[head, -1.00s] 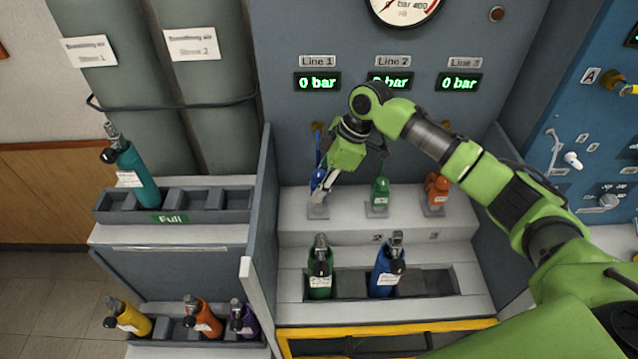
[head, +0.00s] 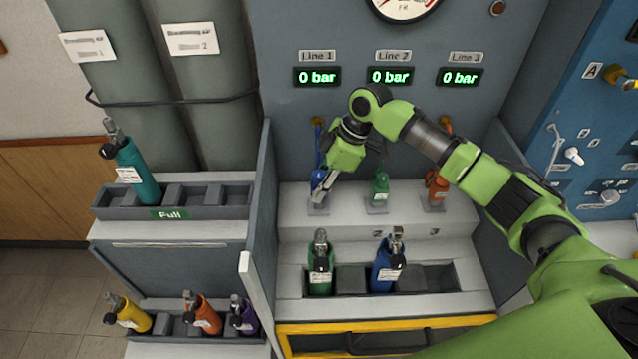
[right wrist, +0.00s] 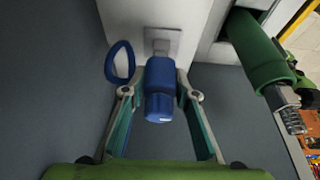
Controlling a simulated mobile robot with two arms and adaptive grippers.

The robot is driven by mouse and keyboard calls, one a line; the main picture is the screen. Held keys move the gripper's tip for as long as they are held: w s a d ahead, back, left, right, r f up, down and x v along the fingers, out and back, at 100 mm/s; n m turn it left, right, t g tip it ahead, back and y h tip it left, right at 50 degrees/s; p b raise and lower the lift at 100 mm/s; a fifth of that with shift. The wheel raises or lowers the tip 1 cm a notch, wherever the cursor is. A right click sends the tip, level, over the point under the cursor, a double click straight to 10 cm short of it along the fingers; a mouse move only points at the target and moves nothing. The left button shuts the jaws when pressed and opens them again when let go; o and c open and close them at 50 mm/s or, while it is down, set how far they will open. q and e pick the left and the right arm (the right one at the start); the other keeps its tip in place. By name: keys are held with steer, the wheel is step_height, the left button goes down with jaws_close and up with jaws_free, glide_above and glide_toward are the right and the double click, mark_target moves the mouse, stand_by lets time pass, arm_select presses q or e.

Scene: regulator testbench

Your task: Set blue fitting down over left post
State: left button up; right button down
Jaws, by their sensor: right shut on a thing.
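The blue fitting (right wrist: 159,85) is between the fingers of my right gripper (right wrist: 161,100) in the right wrist view. The right gripper is shut on it. In the head view the blue fitting (head: 317,179) shows partly behind my right gripper (head: 322,190), under Line 1. A pale square plate (right wrist: 163,40) lies just beyond the fitting, at the left place of the upper step. The left post itself is hidden, so I cannot tell whether the fitting is around it. My left gripper is not in view.
A green fitting (head: 380,187) and an orange fitting (head: 437,187) stand to the right on the same step (head: 345,232). Below, a green bottle (head: 319,275) and a blue bottle (head: 386,270) stand in a rack. A grey side wall (head: 262,205) is close on the left.

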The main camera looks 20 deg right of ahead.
steer(key=shift+f, duration=0.75)
steer(key=c, duration=1.5)
jaws_free()
steer(key=v, duration=1.2)
steer(key=shift+s, duration=0.1)
steer(key=shift+f, duration=0.1)
